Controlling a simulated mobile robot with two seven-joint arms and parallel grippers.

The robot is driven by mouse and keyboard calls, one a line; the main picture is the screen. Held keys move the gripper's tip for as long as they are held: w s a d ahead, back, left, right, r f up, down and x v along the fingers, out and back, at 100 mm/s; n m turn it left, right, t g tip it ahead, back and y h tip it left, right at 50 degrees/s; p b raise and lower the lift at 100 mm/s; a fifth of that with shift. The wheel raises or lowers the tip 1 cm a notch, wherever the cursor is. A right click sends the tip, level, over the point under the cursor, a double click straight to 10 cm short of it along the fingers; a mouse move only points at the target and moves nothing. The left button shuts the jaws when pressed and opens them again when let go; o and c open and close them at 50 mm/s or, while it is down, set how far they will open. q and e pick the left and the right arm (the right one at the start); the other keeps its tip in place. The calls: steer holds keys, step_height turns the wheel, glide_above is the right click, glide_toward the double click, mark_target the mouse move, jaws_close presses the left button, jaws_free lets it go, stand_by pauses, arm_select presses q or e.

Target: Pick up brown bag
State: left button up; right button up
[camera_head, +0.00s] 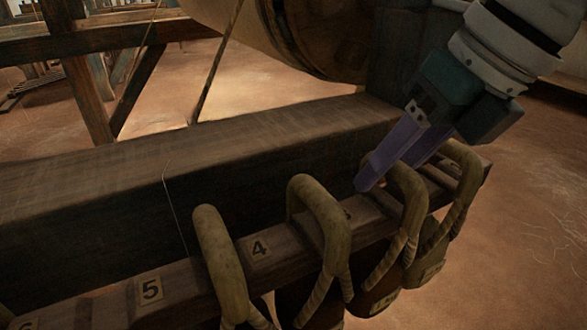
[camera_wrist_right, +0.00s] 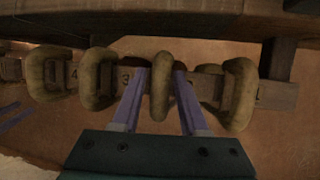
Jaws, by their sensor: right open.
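Several bags hang by thick, tan, looped handles over a numbered wooden rail (camera_head: 205,275). My right gripper (camera_head: 388,176) comes in from the upper right with its purple fingers open around one handle (camera_head: 414,200). In the right wrist view that handle (camera_wrist_right: 160,85) stands between the two fingers of the gripper (camera_wrist_right: 160,75); whether either finger touches it I cannot tell. A brown bag (camera_head: 380,297) hangs below, apparently from this handle, and is partly hidden by handles and rail. A darker bag (camera_head: 322,303) and an olive-brown bag (camera_head: 425,268) hang beside it.
A thick dark beam (camera_head: 100,205) runs just behind the rail. A large wooden roller (camera_head: 290,35) sits above it. Neighbouring handles (camera_head: 322,215) and (camera_head: 462,185) stand close on both sides. Number plates 4 (camera_head: 259,248) and 5 (camera_head: 150,289) mark the rail.

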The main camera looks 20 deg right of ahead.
jaws_close()
steer(key=shift+r, duration=0.15)
stand_by(1.2)
